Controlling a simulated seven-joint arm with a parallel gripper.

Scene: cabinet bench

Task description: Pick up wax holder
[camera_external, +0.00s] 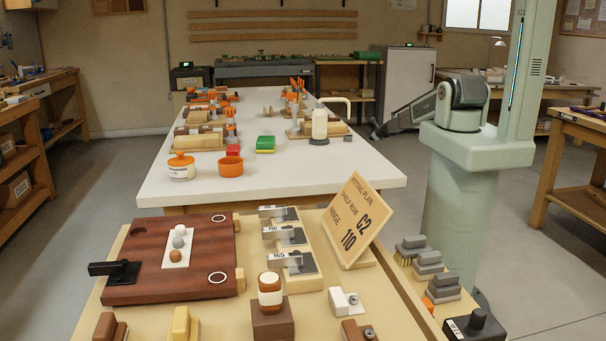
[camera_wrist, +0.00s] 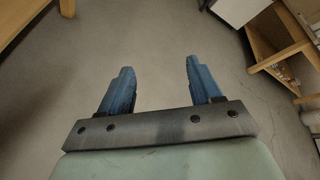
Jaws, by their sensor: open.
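No piece is plainly marked as the wax holder, so I cannot tell which one it is. Possible pieces stand on the near bench: a brown block (camera_external: 272,322) with a white-and-brown round piece (camera_external: 270,290) on top, a yellow block (camera_external: 185,324) and a brown block (camera_external: 108,327) at the front left, cut off by the picture edge. My gripper (camera_wrist: 157,68) shows in the wrist view with two blue fingers wide apart and nothing between them, above bare grey floor. It is far from these pieces, and my arm stands at the right in the external view.
A dark red door panel (camera_external: 150,245) lies at the left of the near bench, with metal hinge pieces (camera_external: 290,235) beside it. A tilted sign (camera_external: 354,222) stands at the right. Grey stacked pieces (camera_external: 428,265) line the right edge. A white table (camera_external: 330,170) lies behind.

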